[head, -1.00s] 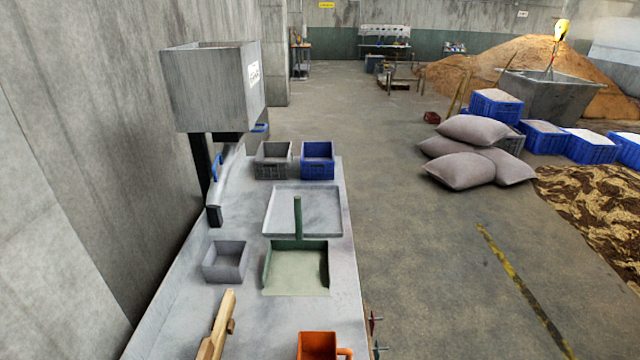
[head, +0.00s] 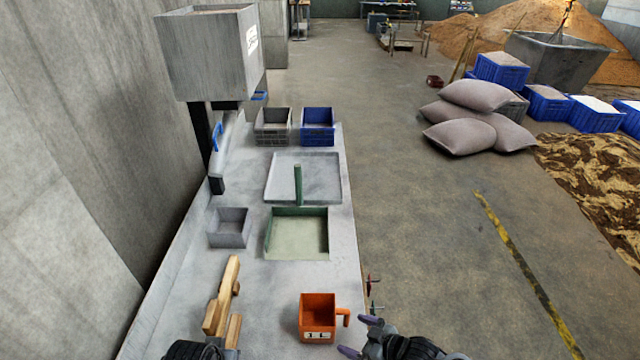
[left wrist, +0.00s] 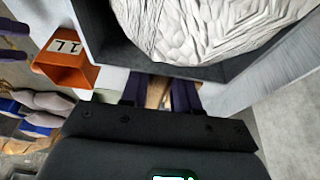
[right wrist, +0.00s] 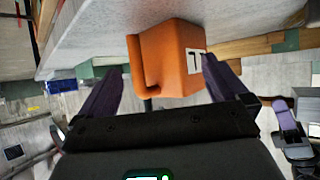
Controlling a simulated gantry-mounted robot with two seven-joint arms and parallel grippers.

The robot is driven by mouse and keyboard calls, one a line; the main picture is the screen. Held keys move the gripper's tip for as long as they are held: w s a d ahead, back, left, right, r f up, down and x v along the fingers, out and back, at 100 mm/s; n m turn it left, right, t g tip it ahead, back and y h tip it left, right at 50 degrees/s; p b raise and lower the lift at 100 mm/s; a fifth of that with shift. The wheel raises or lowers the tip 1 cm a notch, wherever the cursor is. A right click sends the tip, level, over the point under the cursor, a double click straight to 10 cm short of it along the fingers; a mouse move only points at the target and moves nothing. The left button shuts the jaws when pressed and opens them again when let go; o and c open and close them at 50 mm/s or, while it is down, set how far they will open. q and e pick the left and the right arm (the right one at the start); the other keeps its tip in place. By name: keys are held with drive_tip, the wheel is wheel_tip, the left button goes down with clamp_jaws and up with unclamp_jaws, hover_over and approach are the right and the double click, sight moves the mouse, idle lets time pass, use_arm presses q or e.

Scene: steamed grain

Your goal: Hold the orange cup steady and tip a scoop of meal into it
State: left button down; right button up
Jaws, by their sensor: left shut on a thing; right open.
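The orange cup (head: 318,333), marked 1 L, stands upright on the bench with its handle to the right. My right gripper (head: 360,336) is open beside the handle; in the right wrist view the cup (right wrist: 181,65) shows ahead between its spread fingers. My left gripper (head: 205,350) is at the bottom edge, next to wooden pieces (head: 230,280), its fingertips hidden there. In the left wrist view its fingers (left wrist: 157,95) are closed on a wooden part. A dark-rimmed container of pale, flaky meal (left wrist: 205,30) fills the top there; I cannot tell whether it joins the wood.
A green-edged pan (head: 300,236) with an upright handle lies mid-bench. A small grey box (head: 229,228) is left of it, a shallow tray (head: 330,178) behind. Grey and blue crates (head: 317,127) stand at the far end, beside a hopper (head: 205,60). Bench between pan and cup is clear.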

sight(328, 323)
drive_tip(key=shift+w+a+r+y, duration=0.2)
drive_tip(key=shift+w+r+y, duration=0.05)
drive_tip(key=shift+y, duration=0.05)
use_arm(q)
drive_tip(key=shift+f, duration=0.1)
use_arm(e)
drive_tip(key=shift+a, duration=0.15)
drive_tip(key=b+x, duration=0.6)
drive_tip(key=shift+f+b, duration=0.25)
drive_tip(key=shift+b, duration=0.1)
use_arm(q)
wheel_tip(328, 323, down, 8)
drive_tip(key=b, duration=0.2)
drive_tip(key=shift+f, duration=0.25)
use_arm(e)
drive_tip(key=shift+r+x, duration=0.2)
drive_tip(key=shift+x, duration=1.55)
drive_tip(key=shift+a, duration=0.1)
drive_tip(key=c, duration=0.8)
